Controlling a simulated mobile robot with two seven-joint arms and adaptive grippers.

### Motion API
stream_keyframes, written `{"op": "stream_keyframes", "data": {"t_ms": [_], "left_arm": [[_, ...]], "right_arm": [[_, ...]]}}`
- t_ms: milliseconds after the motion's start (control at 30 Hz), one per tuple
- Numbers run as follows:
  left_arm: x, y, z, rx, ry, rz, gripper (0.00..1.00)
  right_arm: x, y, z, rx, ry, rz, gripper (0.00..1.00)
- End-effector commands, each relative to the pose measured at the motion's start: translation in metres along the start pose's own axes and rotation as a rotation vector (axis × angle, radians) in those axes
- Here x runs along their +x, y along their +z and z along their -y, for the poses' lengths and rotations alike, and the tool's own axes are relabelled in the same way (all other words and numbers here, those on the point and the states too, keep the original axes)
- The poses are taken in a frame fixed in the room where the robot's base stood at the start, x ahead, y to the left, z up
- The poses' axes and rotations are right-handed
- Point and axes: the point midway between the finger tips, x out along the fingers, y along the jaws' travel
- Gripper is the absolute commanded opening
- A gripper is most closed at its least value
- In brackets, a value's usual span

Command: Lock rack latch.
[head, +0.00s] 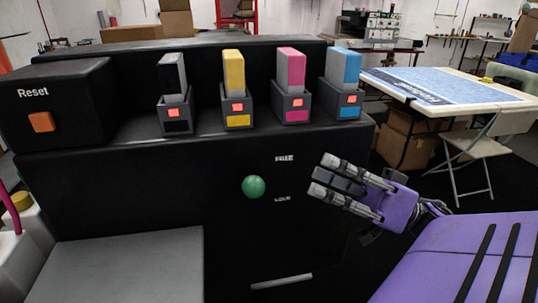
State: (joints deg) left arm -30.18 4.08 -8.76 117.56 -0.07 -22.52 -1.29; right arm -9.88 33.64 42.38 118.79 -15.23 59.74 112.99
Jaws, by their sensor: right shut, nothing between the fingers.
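A round green knob (253,187) sticks out of the front of the black machine (130,195). It sits left of two small white labels, an upper one reading FREE (284,158) and a lower, blurred one that seems to read LOCK (282,199). The knob's height is between the labels, nearer the lower one. My right gripper (322,175) is to the right of the knob and labels, apart from the knob. Its grey fingers point left toward the knob; it is shut and empty. My left gripper is out of view.
Black, yellow, magenta and blue cartridges (234,72) stand in holders along the machine's ledge, each with an orange-red button. An orange Reset button (41,122) is at the left. A grey surface (135,262) lies low in front. A table (450,92) stands behind right.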

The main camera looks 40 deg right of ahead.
Motion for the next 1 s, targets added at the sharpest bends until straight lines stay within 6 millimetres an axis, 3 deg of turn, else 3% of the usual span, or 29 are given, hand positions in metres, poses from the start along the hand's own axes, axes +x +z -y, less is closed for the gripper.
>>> {"op": "stream_keyframes", "data": {"t_ms": [467, 800, 1000], "left_arm": [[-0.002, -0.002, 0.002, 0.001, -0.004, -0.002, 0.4], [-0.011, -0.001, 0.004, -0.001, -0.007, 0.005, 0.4], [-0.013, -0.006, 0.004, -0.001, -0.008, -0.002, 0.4]], "right_arm": [[0.008, -0.001, 0.002, 0.002, -0.007, 0.003, 0.0], [0.067, -0.002, 0.003, 0.0, -0.011, 0.001, 0.0], [0.093, -0.001, 0.003, 0.001, -0.008, 0.003, 0.0]]}}
